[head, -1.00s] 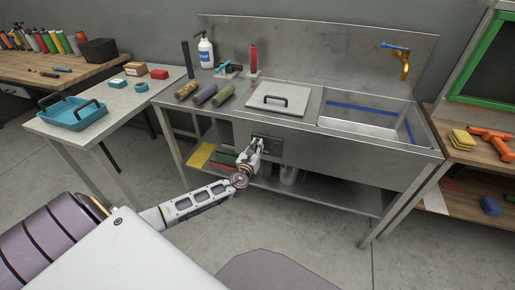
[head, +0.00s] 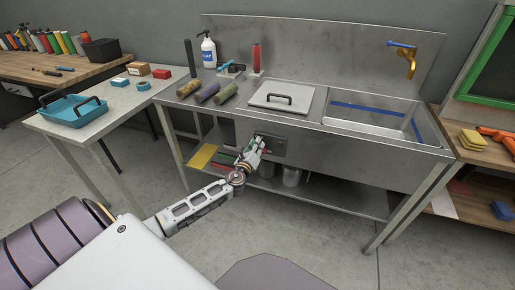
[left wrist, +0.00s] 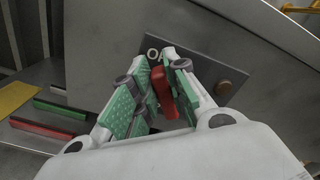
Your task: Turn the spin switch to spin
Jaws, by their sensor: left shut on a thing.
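The spin switch is a red handle (left wrist: 162,90) on a dark panel (left wrist: 222,62) set in the front of the steel sink unit. The panel also shows in the head view (head: 278,149). My left gripper (head: 260,147) is at this panel. In the left wrist view its green-padded fingers (left wrist: 163,82) are shut on the red handle, which looks tilted in that picture. A round brown knob (left wrist: 232,87) sits on the panel to the right of the fingers. The right gripper is not in view.
A lidded steel cover (head: 282,97) and a sink basin (head: 370,118) are above the panel. A lower shelf (head: 335,196) holds metal containers (head: 291,176). A side table (head: 88,130) with a blue tray (head: 72,109) stands left. Open floor lies in front.

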